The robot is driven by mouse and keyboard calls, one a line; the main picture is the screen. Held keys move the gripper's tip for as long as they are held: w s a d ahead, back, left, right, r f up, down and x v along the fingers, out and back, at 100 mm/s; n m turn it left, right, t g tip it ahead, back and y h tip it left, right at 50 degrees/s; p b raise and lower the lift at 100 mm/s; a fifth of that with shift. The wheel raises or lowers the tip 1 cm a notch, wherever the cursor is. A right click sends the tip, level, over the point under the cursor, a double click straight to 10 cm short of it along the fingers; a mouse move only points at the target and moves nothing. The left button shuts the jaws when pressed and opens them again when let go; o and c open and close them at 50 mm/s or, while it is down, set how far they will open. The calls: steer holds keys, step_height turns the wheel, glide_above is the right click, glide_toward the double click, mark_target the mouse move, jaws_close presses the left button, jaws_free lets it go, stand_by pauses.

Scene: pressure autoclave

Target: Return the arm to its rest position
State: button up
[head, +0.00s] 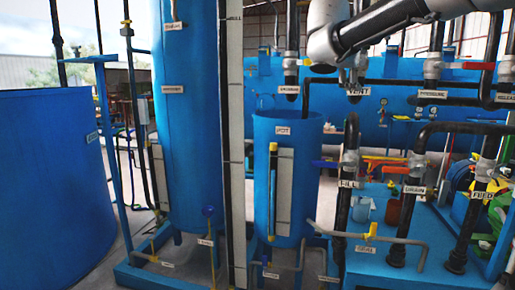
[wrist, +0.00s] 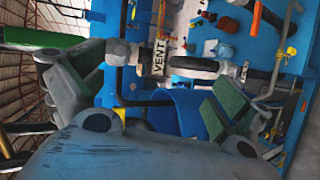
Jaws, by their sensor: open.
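My gripper (wrist: 150,92) shows in the wrist view with its two green-padded fingers spread wide apart. Nothing is held between them. Beyond the fingers is a pipe with a VENT label (wrist: 159,57); its distance from the pads is hard to judge. In the head view, my grey and black arm (head: 385,27) reaches in from the top right, above the VENT label (head: 358,91) and the valves. The fingers cannot be made out clearly there.
A tall blue column (head: 187,120), a shorter blue open vessel (head: 287,190) and a wide blue tank (head: 50,190) stand at left and centre. Black pipes with labelled valves, including FILL (head: 349,184) and DRAIN (head: 415,190), crowd the right below my arm.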

steer(key=s+d+f+m+g+y, duration=0.2)
steer(key=s+d+f+g, duration=0.1)
steer(key=s+f, duration=0.5)
steer(key=s+d+f+m+g+y, duration=0.1)
steer(key=s+d+f+g+y, duration=0.1)
steer(key=s+f, duration=0.55)
steer(key=s+f+m+y, duration=0.2)
steer(key=s+f, duration=0.4)
steer(key=s, duration=0.3)
steer(key=s+d+f+m+g+y, duration=0.1)
steer(key=s+f+m, duration=0.3)
steer(key=s, duration=0.5)
steer(key=shift+f+m+y, duration=0.4)
steer(key=shift+f+y, duration=0.5)
steer(key=shift+f, duration=0.25)
